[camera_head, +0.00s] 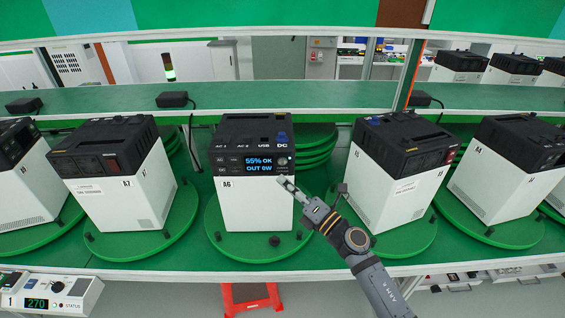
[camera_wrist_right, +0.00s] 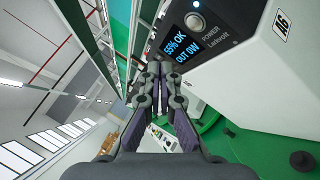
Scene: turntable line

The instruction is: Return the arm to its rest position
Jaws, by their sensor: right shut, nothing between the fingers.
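My right gripper (camera_head: 286,183) is shut and empty in front of the power station labelled A6 (camera_head: 256,203), near the right side of its front face. In the right wrist view the closed fingers (camera_wrist_right: 160,72) show close to the station's panel. A6 has a white body and a black top. Its lit screen (camera_head: 259,164) reads "55% OK, OUT 0W", and the screen also shows in the right wrist view (camera_wrist_right: 184,48). I cannot tell whether the fingertips touch the station. My right arm comes in from the lower right. My left gripper is not in view.
A6 stands on a green turntable (camera_head: 222,238). Similar stations stand to the left (camera_head: 150,190) and right (camera_head: 385,190) on their own turntables. A control box (camera_head: 80,293) sits at the front left. A red stool (camera_head: 250,297) stands below the bench. A green shelf (camera_head: 280,97) runs behind.

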